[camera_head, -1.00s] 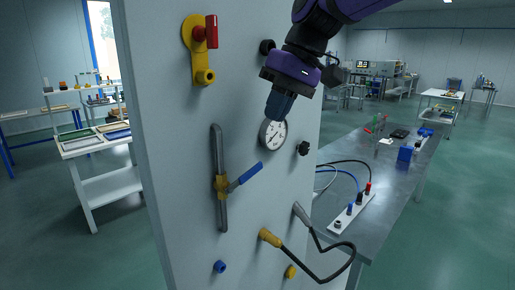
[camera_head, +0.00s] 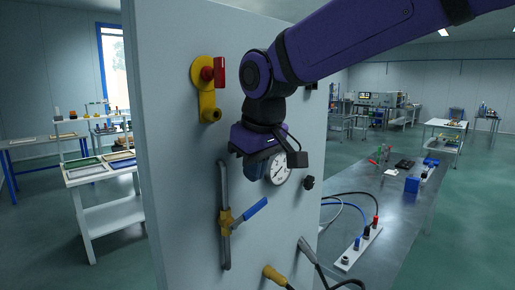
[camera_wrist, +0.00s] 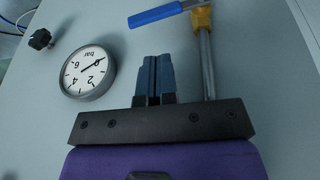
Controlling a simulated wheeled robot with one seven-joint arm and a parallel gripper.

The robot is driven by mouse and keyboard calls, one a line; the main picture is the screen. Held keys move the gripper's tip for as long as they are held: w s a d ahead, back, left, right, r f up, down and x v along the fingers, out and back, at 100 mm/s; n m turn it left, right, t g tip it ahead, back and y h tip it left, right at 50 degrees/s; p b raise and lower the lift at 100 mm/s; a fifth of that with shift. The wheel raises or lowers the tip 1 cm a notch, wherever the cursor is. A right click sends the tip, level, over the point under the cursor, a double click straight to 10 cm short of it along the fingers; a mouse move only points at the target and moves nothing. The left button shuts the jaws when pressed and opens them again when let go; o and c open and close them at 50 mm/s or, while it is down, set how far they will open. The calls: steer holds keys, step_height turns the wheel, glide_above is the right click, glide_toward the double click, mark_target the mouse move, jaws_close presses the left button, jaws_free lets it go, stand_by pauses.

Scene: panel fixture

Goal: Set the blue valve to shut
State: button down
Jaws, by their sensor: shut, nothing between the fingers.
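The blue valve handle (camera_head: 250,212) sticks out to the right and slightly upward from a yellow valve body (camera_head: 226,220) on a vertical grey pipe (camera_head: 224,190). The handle stands across the pipe at a slant. In the wrist view the blue handle (camera_wrist: 160,14) shows at the top, joined to the yellow body (camera_wrist: 201,17). My gripper (camera_wrist: 153,62) is shut and empty, its blue fingers side by side. It is in front of the panel, above the handle and apart from it. In the head view my gripper (camera_head: 255,172) partly hides the gauge.
A round gauge (camera_head: 279,170) is right of the pipe, with a black knob (camera_head: 308,182) beyond it. A yellow fitting with a red handle (camera_head: 219,72) is above. A yellow-ended cable plug (camera_head: 272,274) is below.

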mark_target(260, 201)
steer(key=x, duration=0.2)
steer(key=d+x, duration=0.1)
steer(key=x, duration=0.2)
steer(key=shift+d+f, duration=0.1)
steer(key=shift+f, duration=0.25)
steer(key=shift+w+d+f, duration=0.2)
steer(key=shift+f, duration=0.25)
steer(key=shift+w+d+f, duration=0.2)
steer(key=shift+w+f, duration=0.05)
steer(key=shift+f, duration=0.15)
steer(key=shift+r, duration=0.1)
